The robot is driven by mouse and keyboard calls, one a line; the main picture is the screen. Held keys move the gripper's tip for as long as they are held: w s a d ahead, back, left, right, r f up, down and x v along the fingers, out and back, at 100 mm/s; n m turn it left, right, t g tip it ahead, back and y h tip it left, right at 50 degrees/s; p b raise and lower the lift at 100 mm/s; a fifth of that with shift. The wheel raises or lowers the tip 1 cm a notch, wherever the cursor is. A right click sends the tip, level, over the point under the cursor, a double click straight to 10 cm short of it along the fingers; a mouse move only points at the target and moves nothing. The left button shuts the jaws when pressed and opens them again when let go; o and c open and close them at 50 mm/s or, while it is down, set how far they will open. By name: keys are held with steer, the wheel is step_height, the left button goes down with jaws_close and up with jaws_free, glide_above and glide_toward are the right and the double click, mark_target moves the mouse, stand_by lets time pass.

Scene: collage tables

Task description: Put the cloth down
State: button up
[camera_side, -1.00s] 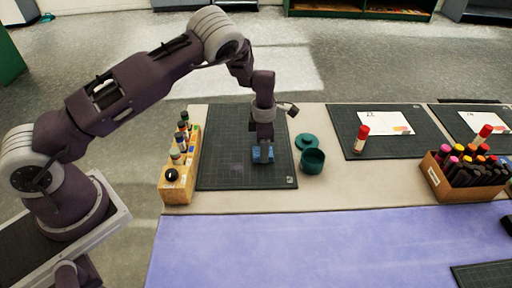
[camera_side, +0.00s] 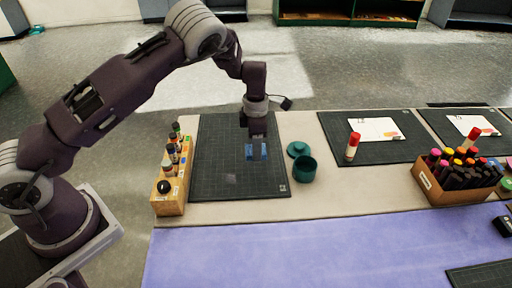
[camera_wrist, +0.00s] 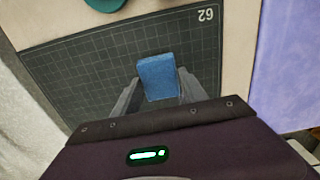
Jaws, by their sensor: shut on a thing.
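A small folded blue cloth (camera_side: 256,151) is between the fingers of my gripper (camera_side: 256,158), over the dark gridded mat (camera_side: 225,165). In the wrist view the blue cloth (camera_wrist: 158,77) shows between the two grey fingers of my gripper (camera_wrist: 156,92), which are shut on it. The mat (camera_wrist: 85,70) spreads beneath it. I cannot tell for certain whether the cloth touches the mat.
A wooden rack of small bottles (camera_side: 171,183) stands at the mat's left edge. A teal pot (camera_side: 304,170) and its lid (camera_side: 298,149) sit just right of the mat. A marker box (camera_side: 458,180) is farther right. The mat's front part is clear.

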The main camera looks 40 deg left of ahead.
steer(key=shift+a, duration=0.1)
steer(key=w+a+r, duration=0.2)
steer(key=a, duration=0.4)
steer(key=w+a+r, duration=0.3)
steer(key=a, duration=0.3)
steer(key=f, duration=1)
steer(key=shift+s+a, duration=0.2)
steer(key=shift+a, duration=0.05)
steer(key=o, duration=1.3)
steer(key=shift+o, duration=0.2)
